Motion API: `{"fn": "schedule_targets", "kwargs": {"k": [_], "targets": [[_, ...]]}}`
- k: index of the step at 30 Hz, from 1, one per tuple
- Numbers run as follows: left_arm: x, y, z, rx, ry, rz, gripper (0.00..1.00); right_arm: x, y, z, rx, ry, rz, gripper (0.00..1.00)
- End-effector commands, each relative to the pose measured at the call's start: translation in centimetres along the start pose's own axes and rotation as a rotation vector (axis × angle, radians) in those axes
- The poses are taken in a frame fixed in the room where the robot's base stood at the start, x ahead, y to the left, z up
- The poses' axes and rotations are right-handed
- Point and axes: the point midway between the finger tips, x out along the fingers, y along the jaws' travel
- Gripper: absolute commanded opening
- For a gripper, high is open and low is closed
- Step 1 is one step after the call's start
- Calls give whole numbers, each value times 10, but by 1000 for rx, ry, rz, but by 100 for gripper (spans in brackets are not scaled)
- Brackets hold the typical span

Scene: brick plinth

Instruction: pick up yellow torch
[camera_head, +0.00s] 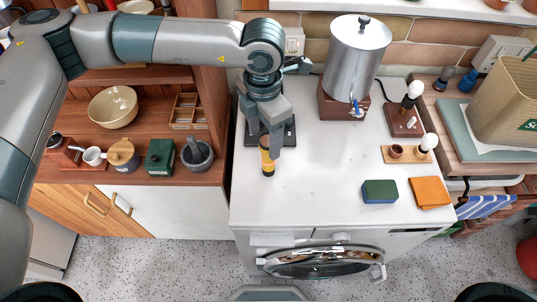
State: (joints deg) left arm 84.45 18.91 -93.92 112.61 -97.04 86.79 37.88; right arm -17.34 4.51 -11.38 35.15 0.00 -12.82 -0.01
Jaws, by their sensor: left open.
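The yellow torch (268,167) stands upright on the white top of the washing machine (318,185), near its left side. It has a yellow body with dark parts, and its upper part is partly hidden by my gripper. My left gripper (270,148) points down at the torch with its fingers open around or just beside its upper part. I cannot tell whether the fingers touch it. My right gripper does not show.
A metal urn (356,62) stands on a brown block at the back. A green and blue sponge (379,191) and an orange cloth (429,192) lie front right. A mortar (197,154) stands on the wooden shelf to the left. The middle of the white top is clear.

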Motion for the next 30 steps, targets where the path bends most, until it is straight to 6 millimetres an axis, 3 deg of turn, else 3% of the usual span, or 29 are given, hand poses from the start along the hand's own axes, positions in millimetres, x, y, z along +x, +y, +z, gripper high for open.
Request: {"fn": "schedule_targets", "kwargs": {"k": [3, 9, 22, 30], "targets": [[18, -1, 0, 0, 3, -2, 59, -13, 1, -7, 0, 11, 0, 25], [40, 0, 0, -1, 0, -1, 59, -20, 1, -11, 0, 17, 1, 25], [44, 0, 1, 0, 0, 0, 59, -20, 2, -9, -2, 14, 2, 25], [59, -6, 5, 0, 2, -2, 59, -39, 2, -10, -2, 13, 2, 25]]}}
